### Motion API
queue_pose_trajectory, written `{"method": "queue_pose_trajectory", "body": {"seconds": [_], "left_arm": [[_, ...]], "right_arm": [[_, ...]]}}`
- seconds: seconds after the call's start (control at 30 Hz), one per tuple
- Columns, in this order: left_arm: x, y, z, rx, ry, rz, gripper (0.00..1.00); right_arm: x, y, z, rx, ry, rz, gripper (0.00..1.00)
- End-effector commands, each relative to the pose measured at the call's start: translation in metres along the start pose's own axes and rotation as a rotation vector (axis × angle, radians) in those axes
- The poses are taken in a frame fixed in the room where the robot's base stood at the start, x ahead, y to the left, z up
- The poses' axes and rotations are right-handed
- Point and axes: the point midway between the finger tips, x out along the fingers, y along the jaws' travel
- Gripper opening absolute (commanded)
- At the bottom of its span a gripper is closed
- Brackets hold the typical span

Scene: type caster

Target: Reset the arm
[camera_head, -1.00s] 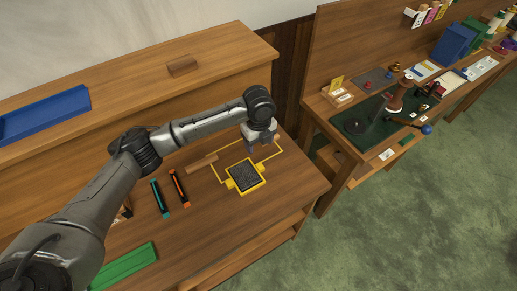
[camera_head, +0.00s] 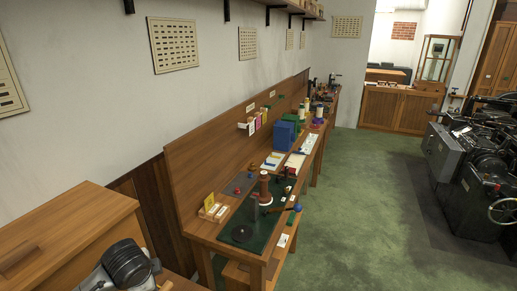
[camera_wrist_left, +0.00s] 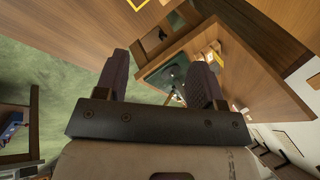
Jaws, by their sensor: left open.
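My left arm shows only at the bottom left of the head view, where a dark joint and a light link stand above the near bench. The left gripper is outside the head view. In the left wrist view my left gripper (camera_wrist_left: 160,85) has its two dark fingers wide apart, with nothing between them. The fingers point toward a tilted view of the workbench and the green floor. My right gripper is in neither view.
A long wooden workbench (camera_head: 226,232) with a dark green mat, a brown-topped press and blue boxes (camera_head: 285,134) runs along the wall. The green floor (camera_head: 370,215) is open. Dark machinery (camera_head: 480,165) stands at the right.

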Motion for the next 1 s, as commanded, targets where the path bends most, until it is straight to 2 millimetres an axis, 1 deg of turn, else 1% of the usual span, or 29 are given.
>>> {"method": "queue_pose_trajectory", "body": {"seconds": [0.03,0.1,0.2,0.27,0.3,0.4,0.47,0.57,0.67,0.7,0.77,0.87,0.9,0.97,1.0], "left_arm": [[-0.018,-0.008,-0.01,-0.055,0.041,-0.077,0.63],[-0.041,-0.018,-0.021,-0.129,0.097,-0.168,0.63],[-0.073,-0.024,-0.038,-0.227,0.197,-0.28,0.63],[-0.09,-0.021,-0.047,-0.291,0.267,-0.336,0.63],[-0.099,-0.017,-0.051,-0.332,0.313,-0.365,0.63],[-0.113,-0.001,-0.056,-0.421,0.408,-0.409,0.63],[-0.118,0.01,-0.056,-0.466,0.451,-0.423,0.63],[-0.119,0.032,-0.051,-0.534,0.504,-0.429,0.63],[-0.113,0.06,-0.039,-0.603,0.532,-0.416,0.63],[-0.108,0.073,-0.033,-0.635,0.535,-0.403,0.63],[-0.099,0.094,-0.022,-0.684,0.529,-0.377,0.63],[-0.081,0.131,-0.002,-0.761,0.498,-0.317,0.63],[-0.072,0.147,0.006,-0.79,0.478,-0.286,0.63],[-0.06,0.173,0.018,-0.829,0.445,-0.232,0.63],[-0.051,0.191,0.026,-0.854,0.418,-0.193,0.63]], "right_arm": [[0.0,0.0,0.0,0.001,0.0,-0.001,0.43],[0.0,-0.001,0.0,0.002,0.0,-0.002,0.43],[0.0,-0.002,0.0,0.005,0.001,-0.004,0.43],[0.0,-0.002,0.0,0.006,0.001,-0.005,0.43],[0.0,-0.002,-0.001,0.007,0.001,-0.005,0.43],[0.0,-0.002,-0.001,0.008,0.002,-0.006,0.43],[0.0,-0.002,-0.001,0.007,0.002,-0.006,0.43],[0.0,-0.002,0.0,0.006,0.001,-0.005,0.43],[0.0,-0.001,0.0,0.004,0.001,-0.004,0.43],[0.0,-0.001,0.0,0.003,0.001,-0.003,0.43],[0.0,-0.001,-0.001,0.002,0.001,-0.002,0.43],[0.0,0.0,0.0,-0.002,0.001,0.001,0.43],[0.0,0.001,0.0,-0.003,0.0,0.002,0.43],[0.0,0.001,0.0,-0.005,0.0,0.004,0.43],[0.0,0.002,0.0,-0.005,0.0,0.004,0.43]]}}
